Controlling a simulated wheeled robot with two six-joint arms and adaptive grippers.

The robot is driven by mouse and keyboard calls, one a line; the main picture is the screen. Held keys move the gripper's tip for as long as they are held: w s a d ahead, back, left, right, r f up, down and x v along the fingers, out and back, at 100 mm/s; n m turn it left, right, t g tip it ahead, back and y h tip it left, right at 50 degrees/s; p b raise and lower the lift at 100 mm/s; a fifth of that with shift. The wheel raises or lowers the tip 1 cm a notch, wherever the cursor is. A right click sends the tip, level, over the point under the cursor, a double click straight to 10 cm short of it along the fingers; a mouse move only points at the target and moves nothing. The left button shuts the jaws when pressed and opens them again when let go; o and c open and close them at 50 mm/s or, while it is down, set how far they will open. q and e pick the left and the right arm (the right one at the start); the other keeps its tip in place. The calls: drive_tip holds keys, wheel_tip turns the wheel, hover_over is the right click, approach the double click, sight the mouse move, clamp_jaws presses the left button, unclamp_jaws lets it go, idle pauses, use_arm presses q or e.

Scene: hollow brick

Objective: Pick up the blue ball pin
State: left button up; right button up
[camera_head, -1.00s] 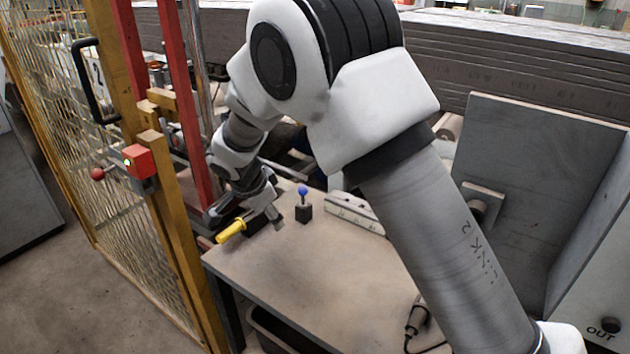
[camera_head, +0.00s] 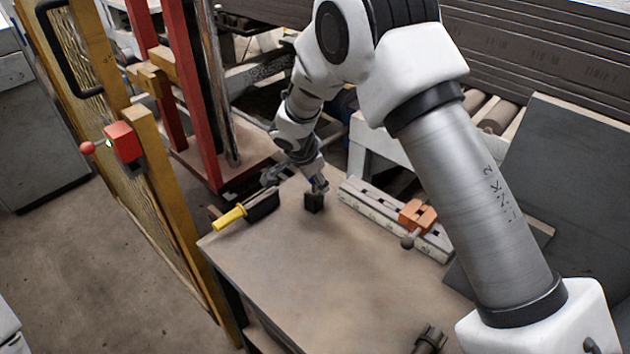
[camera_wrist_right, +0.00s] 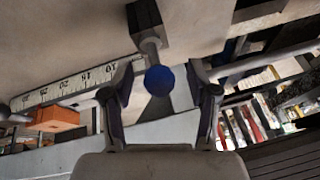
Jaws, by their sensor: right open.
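The blue ball pin (camera_wrist_right: 158,80) has a round blue head on a short grey stem. The stem stands in a small dark block (camera_head: 313,203) on the table, and the block also shows in the right wrist view (camera_wrist_right: 146,17). My right gripper (camera_head: 318,185) is at the pin above the block. In the right wrist view its open fingers (camera_wrist_right: 160,84) lie on either side of the blue head, with visible gaps. In the head view the gripper mostly hides the blue head. My left gripper is out of view.
A yellow-handled tool (camera_head: 230,217) rests at a black holder (camera_head: 263,205) left of the pin's block. A ruler-marked rail (camera_head: 372,210) with an orange clamp (camera_head: 417,215) lies to the right. A red post (camera_head: 195,95) stands behind left.

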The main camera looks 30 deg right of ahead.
drive_tip(key=shift+a, duration=0.1)
drive_tip(key=shift+s+a+r, duration=0.1)
drive_tip(key=shift+s+r, duration=0.05)
drive_tip(key=c, duration=0.9)
clamp_jaws()
